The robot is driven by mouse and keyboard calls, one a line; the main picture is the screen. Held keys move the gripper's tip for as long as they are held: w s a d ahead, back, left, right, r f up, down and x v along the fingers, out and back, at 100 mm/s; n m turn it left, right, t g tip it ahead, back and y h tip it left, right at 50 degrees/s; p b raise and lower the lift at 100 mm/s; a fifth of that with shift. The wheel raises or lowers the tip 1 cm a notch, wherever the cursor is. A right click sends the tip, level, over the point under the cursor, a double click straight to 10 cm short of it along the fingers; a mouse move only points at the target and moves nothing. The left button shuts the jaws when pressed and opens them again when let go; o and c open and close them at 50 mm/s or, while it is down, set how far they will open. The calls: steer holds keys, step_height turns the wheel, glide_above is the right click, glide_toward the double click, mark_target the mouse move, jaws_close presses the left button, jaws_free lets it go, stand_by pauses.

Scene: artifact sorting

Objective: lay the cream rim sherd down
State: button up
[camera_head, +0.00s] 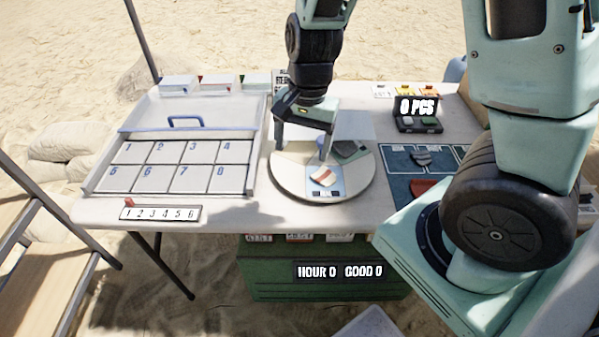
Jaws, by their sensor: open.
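A cream sherd with a reddish band (325,174) lies on the pale blue part of a round cream disc (292,181) at the middle of the table. I take it to be the cream rim sherd. My gripper (301,147) is over the back left of the disc, pointing down, with its fingers apart and nothing seen between them. The right fingertip is just behind the sherd in the picture; I cannot tell how high above the disc it is. A dark grey-green sherd (349,150) lies at the disc's back right.
Left is a tray with numbered cells (255,150) and a numbered ruler strip (160,214). Right is a dark teal mat (396,160) with a grey sherd (422,158) and a red piece (422,187). My body fills the lower right.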

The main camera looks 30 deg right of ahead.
steer(key=s+a+r+n, duration=0.4)
steer(key=s+a+n, duration=0.3)
steer(key=s+n, duration=0.1)
steer(key=s+a+r+n, duration=0.4)
steer(key=s+a+n, duration=0.2)
steer(key=n, duration=0.4)
steer(key=shift+s+a+r+h, duration=0.3)
steer(key=shift+s+a+r, duration=0.1)
steer(key=shift+s, duration=0.5)
